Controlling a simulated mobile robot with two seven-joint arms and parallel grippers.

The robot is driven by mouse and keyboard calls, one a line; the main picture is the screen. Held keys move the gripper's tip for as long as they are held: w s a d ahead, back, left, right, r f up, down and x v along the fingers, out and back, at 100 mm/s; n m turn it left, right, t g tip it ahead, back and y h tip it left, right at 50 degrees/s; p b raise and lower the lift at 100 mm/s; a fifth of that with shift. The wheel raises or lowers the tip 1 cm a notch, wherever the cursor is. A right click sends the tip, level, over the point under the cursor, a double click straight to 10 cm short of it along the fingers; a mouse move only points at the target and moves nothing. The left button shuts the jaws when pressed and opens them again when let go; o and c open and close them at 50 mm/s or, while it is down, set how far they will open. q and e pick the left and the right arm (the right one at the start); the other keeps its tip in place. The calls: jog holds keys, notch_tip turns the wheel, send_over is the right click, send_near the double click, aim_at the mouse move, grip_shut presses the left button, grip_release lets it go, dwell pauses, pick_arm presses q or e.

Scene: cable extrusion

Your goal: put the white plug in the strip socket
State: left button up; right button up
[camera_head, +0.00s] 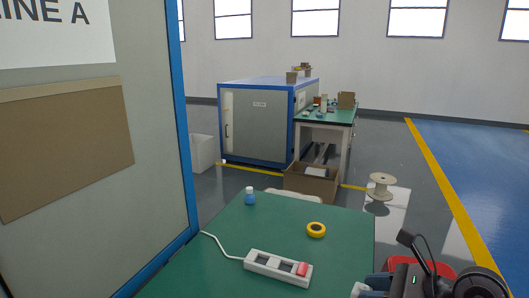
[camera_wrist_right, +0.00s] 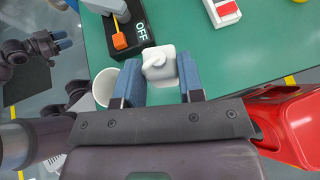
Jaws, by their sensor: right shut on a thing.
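The white plug (camera_wrist_right: 158,62) is between the blue fingers of my right gripper (camera_wrist_right: 160,84), which is shut on it, in the right wrist view. In the head view my right gripper (camera_head: 372,284) is at the lower right, to the right of the strip. The white strip socket (camera_head: 278,267) lies on the green table with a red switch at its right end and a white cable running left. Part of it also shows at the top of the wrist view (camera_wrist_right: 222,11). What seems to be my left gripper (camera_wrist_right: 61,40) is at the wrist view's left; its opening is unclear.
A black OFF switch box (camera_wrist_right: 128,36) with an orange lever and a white cup (camera_wrist_right: 104,88) are near the plug. A red bin (camera_wrist_right: 297,122) is at the right. Yellow tape (camera_head: 316,230) and a blue bottle (camera_head: 250,197) stand farther back on the green table (camera_head: 220,262).

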pick_arm(q)
jog(key=shift+w+a+r, duration=0.1)
jog(key=shift+w+r, duration=0.05)
jog(key=shift+r, duration=0.3)
pick_arm(e)
jog(key=shift+s+d+f+m+t, duration=0.25)
jog(key=shift+s+f+m+t, duration=0.05)
jog(key=shift+s+f, duration=0.3)
jog(key=shift+s+d+f, duration=0.25)
jog(key=shift+d+f, duration=0.05)
jog(key=shift+f, duration=0.1)
jog(key=shift+w+r, duration=0.1)
